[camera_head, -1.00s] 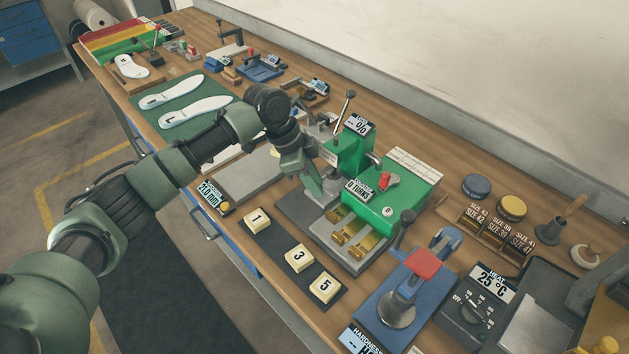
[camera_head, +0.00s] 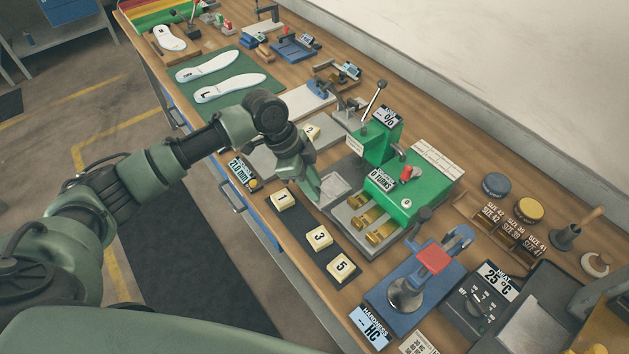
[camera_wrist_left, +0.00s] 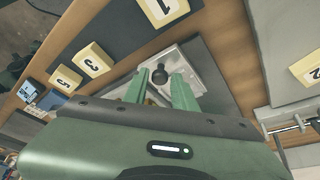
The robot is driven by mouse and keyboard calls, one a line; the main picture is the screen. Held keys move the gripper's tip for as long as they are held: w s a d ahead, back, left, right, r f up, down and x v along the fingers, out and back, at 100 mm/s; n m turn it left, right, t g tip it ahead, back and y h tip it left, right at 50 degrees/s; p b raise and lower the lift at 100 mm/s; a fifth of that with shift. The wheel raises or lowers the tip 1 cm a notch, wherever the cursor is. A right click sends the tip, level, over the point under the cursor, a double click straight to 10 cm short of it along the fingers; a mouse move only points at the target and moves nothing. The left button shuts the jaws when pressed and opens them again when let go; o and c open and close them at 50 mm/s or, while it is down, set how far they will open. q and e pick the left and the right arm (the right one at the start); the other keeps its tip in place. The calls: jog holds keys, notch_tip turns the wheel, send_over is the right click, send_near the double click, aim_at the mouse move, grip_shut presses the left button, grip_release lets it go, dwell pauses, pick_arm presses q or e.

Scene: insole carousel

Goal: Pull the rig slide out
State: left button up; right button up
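The green rig (camera_head: 423,187) stands on the bench with a lever and small display tags. Its slide is a light grey plate (camera_head: 337,187) that sticks out from the front of the rig, toward the bench's near edge. In the left wrist view the plate (camera_wrist_left: 193,65) carries a dark round knob (camera_wrist_left: 160,76). My left gripper (camera_head: 314,190) is low over the plate's outer end. The head view hides the knob behind the gripper. My right gripper is out of view.
A dark strip (camera_head: 300,222) with blocks 1, 3 and 5 lies in front of the rig. Brass pieces (camera_head: 370,217) sit beside the slide. A blue press (camera_head: 418,283) stands to the right, and a grey plate (camera_head: 262,157) lies to the left.

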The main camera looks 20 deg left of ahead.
pick_arm(q)
jog(key=shift+o, duration=0.5)
jog(key=b+v, duration=0.1)
jog(key=v, duration=0.6)
jog(key=shift+a+r, duration=0.2)
jog(key=shift+r, duration=0.15)
jog(key=shift+f, duration=0.1)
